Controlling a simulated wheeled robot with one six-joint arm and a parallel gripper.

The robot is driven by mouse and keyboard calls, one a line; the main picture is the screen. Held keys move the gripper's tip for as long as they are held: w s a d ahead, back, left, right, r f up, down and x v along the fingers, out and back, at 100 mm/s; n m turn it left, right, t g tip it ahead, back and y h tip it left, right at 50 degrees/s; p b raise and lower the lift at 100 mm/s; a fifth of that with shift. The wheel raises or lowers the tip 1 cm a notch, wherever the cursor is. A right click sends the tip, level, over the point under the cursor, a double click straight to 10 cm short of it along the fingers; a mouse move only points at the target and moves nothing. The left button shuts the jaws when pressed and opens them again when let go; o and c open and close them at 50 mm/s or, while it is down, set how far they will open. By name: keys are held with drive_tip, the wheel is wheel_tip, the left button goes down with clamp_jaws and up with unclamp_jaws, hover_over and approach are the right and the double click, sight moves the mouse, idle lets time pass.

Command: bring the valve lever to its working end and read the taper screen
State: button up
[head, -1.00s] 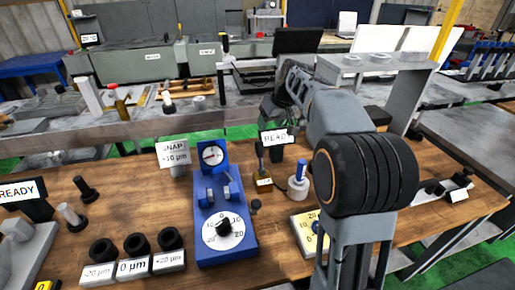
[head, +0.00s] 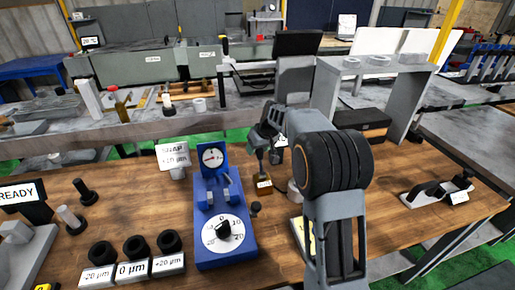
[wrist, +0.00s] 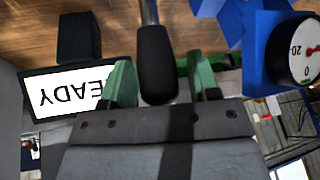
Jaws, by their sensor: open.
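A white screen (wrist: 68,92) behind the lever reads READY, upside down in the wrist view. In the head view my gripper mostly hides it. Whether it is the taper screen, I cannot tell.
The blue gauge stand (head: 205,250) with a dial stands just left of the lever. A SNAP sign (head: 174,156) is behind it. Another READY screen (head: 20,192) is at the far left. Black rings (head: 135,246) sit on labelled blocks at the front.

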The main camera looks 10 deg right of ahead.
drive_tip(key=shift+c, duration=0.4)
clamp_jaws()
